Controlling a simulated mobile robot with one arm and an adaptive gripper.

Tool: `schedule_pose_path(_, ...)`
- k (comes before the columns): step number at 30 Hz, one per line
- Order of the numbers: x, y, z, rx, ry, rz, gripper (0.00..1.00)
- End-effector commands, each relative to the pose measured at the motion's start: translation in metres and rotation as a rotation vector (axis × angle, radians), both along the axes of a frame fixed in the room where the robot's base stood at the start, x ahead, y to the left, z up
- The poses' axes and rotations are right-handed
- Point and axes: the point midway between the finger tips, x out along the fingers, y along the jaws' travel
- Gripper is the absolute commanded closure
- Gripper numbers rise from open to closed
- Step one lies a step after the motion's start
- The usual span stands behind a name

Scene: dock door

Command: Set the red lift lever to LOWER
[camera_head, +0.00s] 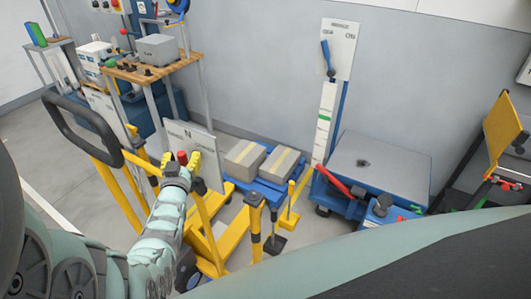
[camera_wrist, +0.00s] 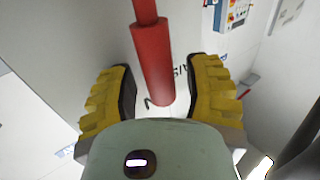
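The red lift lever (camera_wrist: 152,60) shows in the wrist view as a red cylindrical grip on a thinner red rod, between my yellow-padded fingers. In the head view its red end (camera_head: 182,157) shows between the fingertips, in front of a white sign plate (camera_head: 205,150) with an N and small lettering. My gripper (camera_wrist: 160,85) is open around the lever. In the head view my gripper (camera_head: 181,162) is at the yellow pallet truck (camera_head: 232,232). The lever's lower part is hidden.
The truck's dark loop handle (camera_head: 68,125) rises at the left. Boxes (camera_head: 245,160) sit on a blue platform to the right. A lift table (camera_head: 380,165) with another red lever (camera_head: 337,182) stands farther right. A wooden-topped bench (camera_head: 150,70) is behind.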

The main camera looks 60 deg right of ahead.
Motion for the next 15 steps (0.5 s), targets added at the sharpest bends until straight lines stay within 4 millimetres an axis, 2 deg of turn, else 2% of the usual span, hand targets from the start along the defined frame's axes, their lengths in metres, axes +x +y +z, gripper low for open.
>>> schedule_pose_path(2,0.0003,0.0003,0.0,0.0,0.0,0.001,0.6)
schedule_pose_path(13,0.0001,0.0002,0.0,0.0,0.0,0.0,0.98)
schedule_pose_path(15,0.0,0.0001,-0.0001,0.0,0.0,0.0,1.0)
